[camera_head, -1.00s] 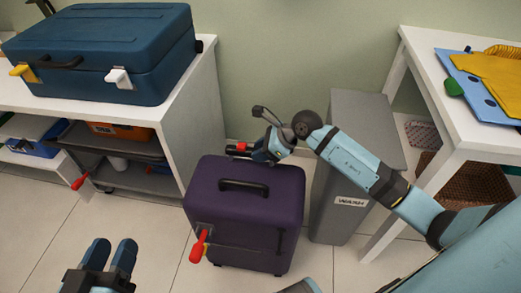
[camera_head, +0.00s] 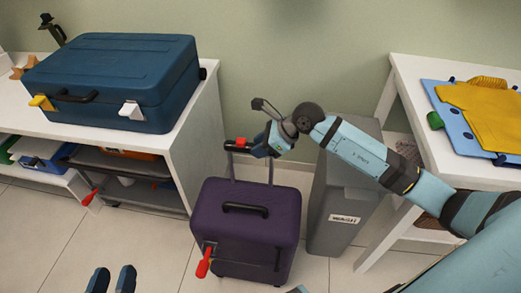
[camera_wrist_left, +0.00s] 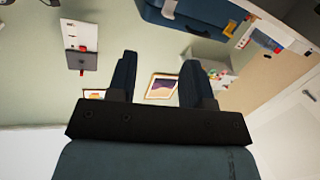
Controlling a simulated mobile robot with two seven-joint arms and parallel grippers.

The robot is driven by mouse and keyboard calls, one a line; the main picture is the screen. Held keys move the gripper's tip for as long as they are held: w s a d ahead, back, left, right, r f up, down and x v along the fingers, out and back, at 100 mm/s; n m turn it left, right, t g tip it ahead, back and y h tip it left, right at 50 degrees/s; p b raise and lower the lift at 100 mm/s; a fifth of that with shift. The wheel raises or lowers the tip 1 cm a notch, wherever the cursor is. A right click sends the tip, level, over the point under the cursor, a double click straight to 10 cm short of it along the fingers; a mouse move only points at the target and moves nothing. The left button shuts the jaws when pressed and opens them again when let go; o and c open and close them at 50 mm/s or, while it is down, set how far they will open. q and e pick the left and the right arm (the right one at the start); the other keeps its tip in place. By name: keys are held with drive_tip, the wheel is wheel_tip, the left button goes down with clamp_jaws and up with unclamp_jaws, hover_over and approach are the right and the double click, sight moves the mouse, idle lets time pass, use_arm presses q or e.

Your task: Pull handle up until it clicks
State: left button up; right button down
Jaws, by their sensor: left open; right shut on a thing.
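A purple suitcase (camera_head: 245,225) stands upright on the tiled floor in the head view. Its telescopic handle (camera_head: 240,148) is raised above the suitcase's back, with two grey rods showing below a black and red grip. My right gripper (camera_head: 262,147) is shut on the handle's grip, well above the suitcase top. The far part of the grip is hidden by the gripper. My left gripper (camera_head: 112,281) is open and empty at the bottom edge of the head view, left of the suitcase. Its two fingers also show in the left wrist view (camera_wrist_left: 158,85), with nothing between them.
A blue case (camera_head: 115,80) lies on the white shelf unit (camera_head: 195,140) at left. Floor is free at front left.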

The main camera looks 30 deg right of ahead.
wheel_tip(320, 180, up, 6)
drive_tip(key=p, duration=0.3)
drive_tip(key=shift+r, duration=0.1)
use_arm(q)
drive_tip(key=s+a+f+g+y+p, duration=0.2)
drive_tip(key=a+f+g+y+p, duration=0.1)
drive_tip(key=a+f+g+p, duration=0.1)
drive_tip(key=shift+s+f+p, duration=0.35)
drive_tip(key=shift+f+p, duration=0.3)
drive_tip(key=shift+p, duration=0.05)
use_arm(e)
wheel_tip(320, 180, up, 11)
drive_tip(key=shift+r, duration=0.15)
drive_tip(key=shift+w+r, duration=0.15)
drive_tip(key=c, duration=0.8)
unclamp_jaws()
drive_tip(key=shift+d, duration=0.1)
